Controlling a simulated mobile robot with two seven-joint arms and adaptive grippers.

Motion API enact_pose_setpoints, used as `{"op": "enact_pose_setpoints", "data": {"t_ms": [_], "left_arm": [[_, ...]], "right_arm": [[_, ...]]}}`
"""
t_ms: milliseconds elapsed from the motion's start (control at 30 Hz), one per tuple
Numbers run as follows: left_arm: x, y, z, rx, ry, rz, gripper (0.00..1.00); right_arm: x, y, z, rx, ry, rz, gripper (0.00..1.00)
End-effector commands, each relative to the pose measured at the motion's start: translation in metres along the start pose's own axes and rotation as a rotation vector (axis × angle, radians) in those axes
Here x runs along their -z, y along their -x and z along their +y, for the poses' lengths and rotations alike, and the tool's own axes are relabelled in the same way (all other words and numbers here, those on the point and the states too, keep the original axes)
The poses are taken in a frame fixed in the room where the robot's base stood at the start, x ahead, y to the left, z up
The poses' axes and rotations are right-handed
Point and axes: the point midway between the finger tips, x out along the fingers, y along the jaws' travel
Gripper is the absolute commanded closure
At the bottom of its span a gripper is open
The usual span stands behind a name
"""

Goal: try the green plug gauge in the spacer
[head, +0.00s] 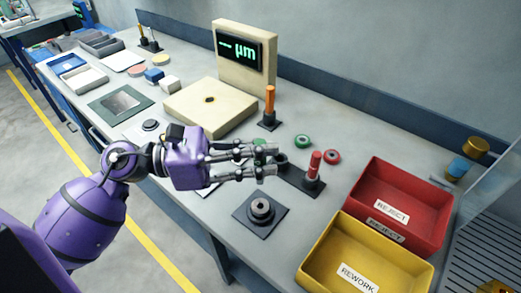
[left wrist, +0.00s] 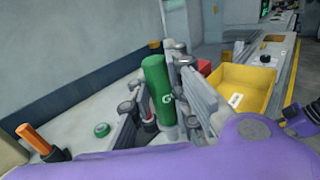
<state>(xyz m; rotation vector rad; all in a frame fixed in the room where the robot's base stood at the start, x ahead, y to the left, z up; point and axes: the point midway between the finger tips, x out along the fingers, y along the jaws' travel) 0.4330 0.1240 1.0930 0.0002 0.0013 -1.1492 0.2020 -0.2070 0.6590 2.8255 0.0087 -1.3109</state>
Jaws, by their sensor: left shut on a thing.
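My left gripper (head: 269,161) is shut on the green plug gauge (head: 260,147), above the table near the dark gauge stand (head: 292,178). In the left wrist view the gauge's green handle (left wrist: 156,82), marked with a white G, stands roughly upright between the fingers; its lower end is hidden. I cannot tell whether it is clear of the stand. A red plug gauge (head: 315,164) stands upright at the stand's right end. A grey ring-shaped spacer (head: 261,207) lies on a dark square mat (head: 242,217), in front of the gripper.
A red REJECT bin (head: 425,181) and a yellow REWORK bin (head: 345,232) stand at the right. A green ring (head: 302,141) and a red ring (head: 332,156) lie behind the stand. An orange-handled tool (head: 270,101) stands upright near the cream measuring device (head: 213,105).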

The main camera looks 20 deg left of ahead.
Motion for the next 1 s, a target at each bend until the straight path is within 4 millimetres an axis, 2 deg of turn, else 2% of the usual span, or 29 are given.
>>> {"op": "enact_pose_setpoints", "data": {"t_ms": [267,467,800,1000], "left_arm": [[0.012,0.0,0.0,-0.004,0.004,0.001,1.0],[0.031,0.0,0.0,-0.004,0.006,0.002,1.0],[0.065,0.0,0.0,-0.004,0.003,0.002,1.0],[0.081,0.0,0.0,-0.004,0.003,0.001,1.0]], "right_arm": [[-0.009,-0.008,-0.001,0.003,0.007,-0.011,0.6],[-0.02,-0.017,-0.002,0.006,0.015,-0.022,0.6],[-0.05,-0.03,-0.001,0.006,0.025,-0.06,0.6],[-0.055,-0.038,-0.002,0.007,0.029,-0.059,0.6]]}}
